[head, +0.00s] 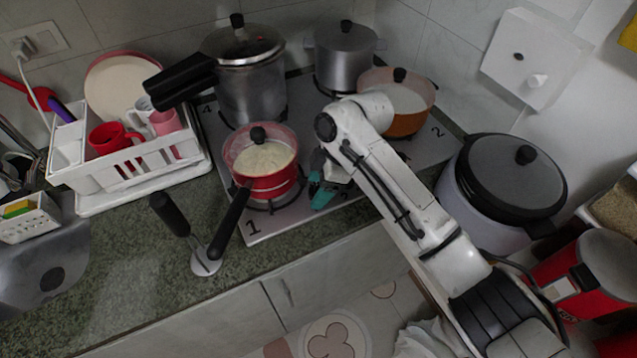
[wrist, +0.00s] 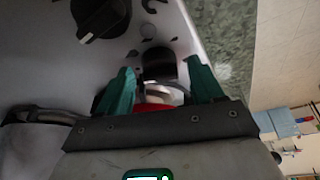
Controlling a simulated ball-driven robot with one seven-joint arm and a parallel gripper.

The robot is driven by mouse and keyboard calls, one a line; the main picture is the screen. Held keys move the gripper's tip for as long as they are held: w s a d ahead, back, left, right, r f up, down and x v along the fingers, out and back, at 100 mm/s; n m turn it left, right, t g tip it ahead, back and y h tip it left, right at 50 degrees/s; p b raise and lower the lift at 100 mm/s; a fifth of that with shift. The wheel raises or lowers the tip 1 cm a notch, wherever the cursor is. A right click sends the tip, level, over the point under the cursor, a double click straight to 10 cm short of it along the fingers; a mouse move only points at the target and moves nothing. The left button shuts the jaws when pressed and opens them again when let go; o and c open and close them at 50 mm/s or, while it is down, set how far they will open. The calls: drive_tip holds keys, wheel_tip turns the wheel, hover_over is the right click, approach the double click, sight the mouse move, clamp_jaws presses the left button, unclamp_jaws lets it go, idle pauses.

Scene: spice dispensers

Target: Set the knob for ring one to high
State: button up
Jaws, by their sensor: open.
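The grey cooktop (head: 270,222) has a printed "1" at its front left corner, by the ring under the red saucepan (head: 272,186). My gripper (head: 320,184) is over the cooktop's front part, right of that saucepan. In the wrist view, its green fingers (wrist: 162,80) are spread apart. A dark knob-like piece (wrist: 158,65) shows between and just beyond the fingertips, with dark dial marks near it. I cannot tell whether the fingers touch it. Another black knob (wrist: 100,17) with a white pointer line is at upper left. The arm and gripper hide the knobs in the head view.
The saucepan's black handle (head: 230,222) sticks out over the counter. A metal masher (head: 200,255) stands near it. A pressure cooker (head: 248,85), a steel pot (head: 345,62) and an orange pan (head: 408,120) stand behind. A large lidded pot (head: 510,175) is at right.

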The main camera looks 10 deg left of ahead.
drive_tip(key=shift+c, duration=0.5)
drive_tip(key=c, duration=1)
drive_tip(key=shift+o, duration=0.2)
drive_tip(key=shift+s+r+m+p, duration=0.1)
drive_tip(key=shift+r+m+p, duration=0.1)
drive_tip(key=shift+m+p, duration=0.35)
drive_tip(key=shift+s+a+m+t+p, duration=0.1)
drive_tip(key=shift+m+t+p, duration=0.5)
drive_tip(key=shift+m+p, duration=0.5)
drive_tip(key=shift+f+m+t+p, duration=0.15)
drive_tip(key=shift+m+t+p, duration=0.35)
drive_tip(key=shift+m, duration=0.65)
drive_tip(key=o, duration=1.1)
drive_tip(key=shift+c, duration=0.2)
